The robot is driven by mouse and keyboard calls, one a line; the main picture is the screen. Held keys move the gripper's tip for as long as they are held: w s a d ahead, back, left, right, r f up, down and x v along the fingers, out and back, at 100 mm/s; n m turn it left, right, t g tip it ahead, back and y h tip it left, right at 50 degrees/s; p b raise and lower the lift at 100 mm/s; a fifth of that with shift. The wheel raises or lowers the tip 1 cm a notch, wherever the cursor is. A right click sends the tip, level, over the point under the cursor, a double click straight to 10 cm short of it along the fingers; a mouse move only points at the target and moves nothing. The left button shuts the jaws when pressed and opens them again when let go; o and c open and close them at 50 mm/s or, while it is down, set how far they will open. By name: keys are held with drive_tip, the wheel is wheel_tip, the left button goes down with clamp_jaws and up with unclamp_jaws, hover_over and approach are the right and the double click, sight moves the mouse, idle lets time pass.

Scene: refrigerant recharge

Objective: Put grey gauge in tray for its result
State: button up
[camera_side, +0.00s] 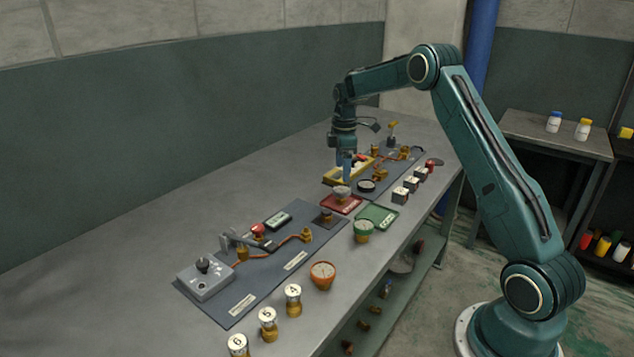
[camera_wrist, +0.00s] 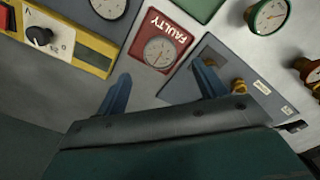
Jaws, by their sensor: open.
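The grey gauge (camera_side: 342,191) sits in the red tray (camera_side: 328,205). In the wrist view the gauge (camera_wrist: 159,52) lies dial up inside the red tray (camera_wrist: 171,23), which is marked FAULTY. The green tray (camera_side: 376,217) is beside the red one, and its edge shows at the top of the wrist view (camera_wrist: 200,8). My gripper (camera_side: 347,178) is open and empty, just above and behind the gauge in the side view. In the wrist view the two blue fingers (camera_wrist: 162,86) are apart, with the gauge beyond their tips and not held.
A green gauge (camera_side: 363,230) and an orange gauge (camera_side: 322,275) stand near the bench's front edge. A yellow-framed meter (camera_wrist: 60,45) is close to my fingers. Panels with copper pipes (camera_side: 285,245) lie on both sides.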

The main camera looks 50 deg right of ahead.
sight(342, 188)
wheel_tip(342, 188, up, 5)
drive_tip(key=shift+r, duration=0.1)
idle(0.7)
drive_tip(key=s+a+r+m+t, duration=0.1)
drive_tip(key=s+a+r+m, duration=0.1)
drive_tip(key=s+a+r, duration=0.6)
drive_tip(key=s+a+r+m+t, duration=0.2)
drive_tip(key=s+a+r, duration=0.3)
drive_tip(key=a+r, duration=0.3)
drive_tip(key=s+a+f+m+t, duration=0.1)
drive_tip(key=s+a, duration=0.4)
drive_tip(key=s, duration=0.5)
drive_tip(key=s+a+f+m+t, duration=0.1)
drive_tip(key=s+a+f+m, duration=0.3)
drive_tip(key=s, duration=0.5)
drive_tip(key=shift+s+a+t, duration=0.3)
drive_tip(key=shift+s+a, duration=0.05)
drive_tip(key=shift+a, duration=0.65)
